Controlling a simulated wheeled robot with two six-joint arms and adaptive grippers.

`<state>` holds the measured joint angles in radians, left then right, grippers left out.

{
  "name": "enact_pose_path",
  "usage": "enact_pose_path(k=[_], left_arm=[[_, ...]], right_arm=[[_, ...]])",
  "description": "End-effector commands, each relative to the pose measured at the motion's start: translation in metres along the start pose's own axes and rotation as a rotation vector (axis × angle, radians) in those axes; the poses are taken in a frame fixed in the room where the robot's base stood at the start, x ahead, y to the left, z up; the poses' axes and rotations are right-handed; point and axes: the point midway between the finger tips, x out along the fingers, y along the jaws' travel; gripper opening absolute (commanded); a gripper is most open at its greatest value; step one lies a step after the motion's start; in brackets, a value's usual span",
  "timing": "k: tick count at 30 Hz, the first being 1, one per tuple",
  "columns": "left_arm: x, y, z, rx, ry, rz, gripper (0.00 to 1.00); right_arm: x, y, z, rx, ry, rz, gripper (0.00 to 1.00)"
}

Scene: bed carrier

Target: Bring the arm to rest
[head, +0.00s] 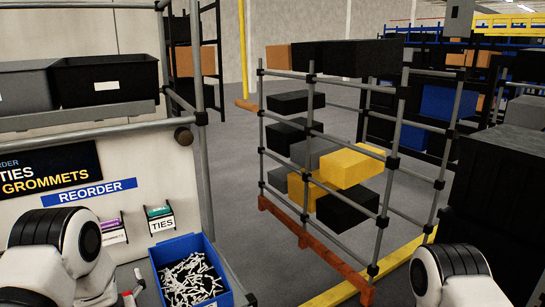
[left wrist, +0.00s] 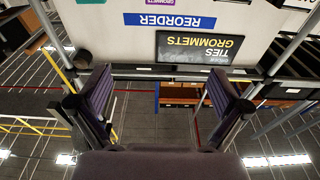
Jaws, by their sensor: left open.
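My left arm (head: 62,255) comes in at the lower left of the head view, in front of the white panel; its gripper cannot be made out there. In the left wrist view my left gripper (left wrist: 162,95) has its two dark fingers spread wide apart, with nothing between them. That view shows the panel's signs upside down beyond the fingers. My right arm (head: 455,272) shows only as a white and black link at the lower right of the head view. Its gripper is out of the picture.
A blue bin (head: 187,272) of white ties stands below the REORDER label (head: 98,190). Black bins (head: 105,80) sit on the shelf above. A pipe rack (head: 310,140) holds black and yellow boxes. Grey floor (head: 235,180) shows between the panel and the rack.

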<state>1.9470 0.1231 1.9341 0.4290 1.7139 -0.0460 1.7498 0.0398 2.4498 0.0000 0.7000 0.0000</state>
Motion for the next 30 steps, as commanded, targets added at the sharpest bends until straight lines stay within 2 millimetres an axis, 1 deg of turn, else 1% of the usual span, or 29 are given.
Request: enact_pose_path(k=[3,5,11,12,14,15,17,18,20,23,24,25,26,27,30], left_arm=[[-0.011,0.000,0.021,0.021,-0.032,0.011,1.00],[-0.019,0.000,0.031,0.034,-0.055,0.021,1.00],[-0.052,0.001,0.069,0.078,-0.183,0.079,1.00],[-0.061,0.001,0.080,0.087,-0.228,0.097,1.00],[-0.076,0.001,0.096,0.102,-0.293,0.121,1.00],[-0.088,0.001,0.108,0.113,-0.348,0.141,1.00],[-0.107,-0.001,0.126,0.130,-0.432,0.169,1.00],[-0.123,-0.002,0.138,0.142,-0.497,0.190,1.00],[-0.149,-0.005,0.158,0.162,-0.607,0.223,1.00],[-0.209,-0.015,0.190,0.206,-0.838,0.287,1.00],[-0.240,-0.021,0.202,0.228,-0.954,0.316,1.00],[-0.264,-0.027,0.209,0.246,-1.044,0.337,1.00],[-0.290,-0.033,0.214,0.264,-1.136,0.357,1.00],[-0.321,-0.042,0.217,0.287,-1.252,0.382,1.00],[-0.381,-0.061,0.213,0.336,-1.487,0.427,1.00]], right_arm=[[0.002,0.000,0.000,0.000,0.000,0.000,0.49],[0.003,0.000,0.000,0.000,0.000,0.000,0.49],[0.004,0.000,0.000,0.000,0.001,0.000,0.49],[0.005,0.000,0.000,0.000,0.001,0.000,0.49],[0.005,0.000,0.000,0.000,0.001,0.000,0.49],[0.006,0.000,0.000,0.000,0.000,0.000,0.49],[0.006,0.000,0.000,0.000,0.000,0.000,0.49],[0.007,0.000,0.000,0.000,0.000,0.000,0.49],[0.007,0.000,0.000,0.000,0.000,0.000,0.49],[0.009,0.000,0.000,0.000,0.000,0.000,0.49],[0.009,0.000,0.000,0.000,0.000,0.000,0.49],[0.009,0.000,0.000,0.000,0.000,0.000,0.49],[0.009,0.000,0.000,0.000,0.000,0.000,0.49],[0.009,0.000,0.000,0.000,0.000,0.000,0.49],[0.009,0.000,0.000,0.000,0.000,0.000,0.49]])
